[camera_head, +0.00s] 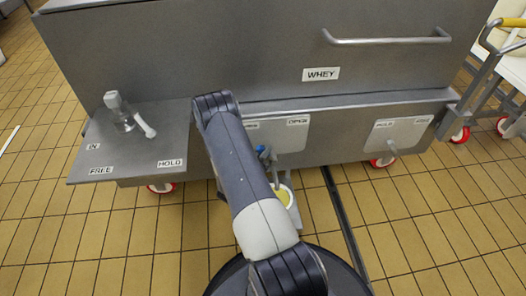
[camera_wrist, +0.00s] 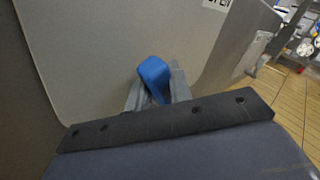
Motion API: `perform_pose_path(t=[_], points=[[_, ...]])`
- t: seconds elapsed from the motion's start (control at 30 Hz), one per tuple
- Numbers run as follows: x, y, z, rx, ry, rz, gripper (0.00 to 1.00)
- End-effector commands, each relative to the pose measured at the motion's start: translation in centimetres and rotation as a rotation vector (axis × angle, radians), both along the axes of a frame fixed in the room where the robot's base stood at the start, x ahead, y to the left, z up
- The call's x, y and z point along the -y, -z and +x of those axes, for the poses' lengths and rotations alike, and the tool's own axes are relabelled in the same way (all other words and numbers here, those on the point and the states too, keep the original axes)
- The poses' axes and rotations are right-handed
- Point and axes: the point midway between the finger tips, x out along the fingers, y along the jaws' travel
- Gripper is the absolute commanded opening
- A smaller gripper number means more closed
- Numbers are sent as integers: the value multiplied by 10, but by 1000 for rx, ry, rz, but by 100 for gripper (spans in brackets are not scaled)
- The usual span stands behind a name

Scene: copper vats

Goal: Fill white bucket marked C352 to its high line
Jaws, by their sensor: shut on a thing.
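A blue valve handle (camera_head: 261,149) sticks out low on the front of the steel vat labelled WHEY (camera_head: 200,50), beside a plate marked OPEN. In the wrist view my gripper (camera_wrist: 153,92) is shut on this blue handle (camera_wrist: 154,76), one finger on each side. In the head view my arm hides most of the gripper. A white bucket (camera_head: 295,213) stands on the floor below the valve, partly behind my arm. Pale yellow shows inside its rim. Its mark and its high line cannot be read, and I cannot tell whether liquid is flowing.
A second plate marked HOLD (camera_head: 398,135) is at the right. The vat stands on red-rimmed casters. A trolley (camera_head: 495,75) stands at far right.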

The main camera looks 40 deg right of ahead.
Motion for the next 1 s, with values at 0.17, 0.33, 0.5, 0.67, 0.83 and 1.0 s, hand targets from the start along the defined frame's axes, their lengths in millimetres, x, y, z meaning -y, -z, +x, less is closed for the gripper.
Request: perform_pose_path(t=[0.17, 0.33, 0.5, 0.67, 0.83, 1.0], points=[[8, -8, -4, 62, 2, 101, 0], [15, -10, -9, 135, 1, 218, 0], [17, -10, -10, 155, 1, 254, 0], [17, -10, -10, 154, 0, 253, 0], [17, -10, -10, 155, 0, 252, 29], [17, -10, -10, 154, 0, 251, 29]])
